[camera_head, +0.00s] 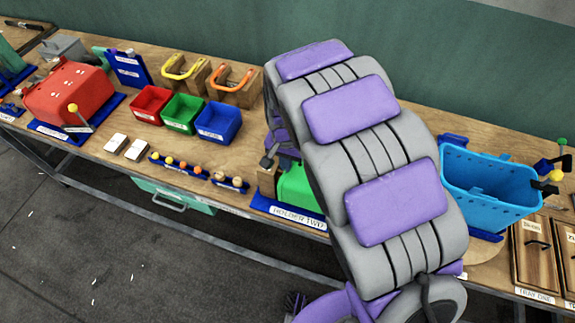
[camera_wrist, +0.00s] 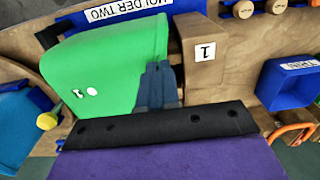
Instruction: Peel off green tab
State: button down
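A green press-like body (camera_head: 297,190) stands in the blue holder (camera_head: 290,214) labelled HOLDER TWO, partly hidden behind my arm. In the wrist view the green body (camera_wrist: 110,62) fills the upper left, with small white marks on it. Dark blue-grey fingers of my gripper (camera_wrist: 157,80) lie close together over its right edge, beside a wooden block (camera_wrist: 203,75) marked 1. No separate green tab can be made out; whether anything is between the fingers is hidden. In the head view my gripper (camera_head: 272,155) shows only in part at the holder.
Red (camera_head: 151,104), green (camera_head: 183,113) and blue (camera_head: 218,122) bins stand left of the holder, with a rack of knobs (camera_head: 197,172) in front. A large blue tub (camera_head: 487,187) stands right of my arm. A red box (camera_head: 68,92) is at far left.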

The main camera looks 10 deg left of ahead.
jog(key=shift+d+r+p, duration=0.15)
jog(key=shift+r+p, duration=0.05)
jog(key=shift+r, duration=0.5)
jog(key=shift+d+r+p, duration=0.15)
jog(key=shift+r, duration=0.5)
jog(key=shift+a+r+p, duration=0.15)
jog(key=shift+r+p, duration=0.25)
jog(key=shift+r, duration=0.85)
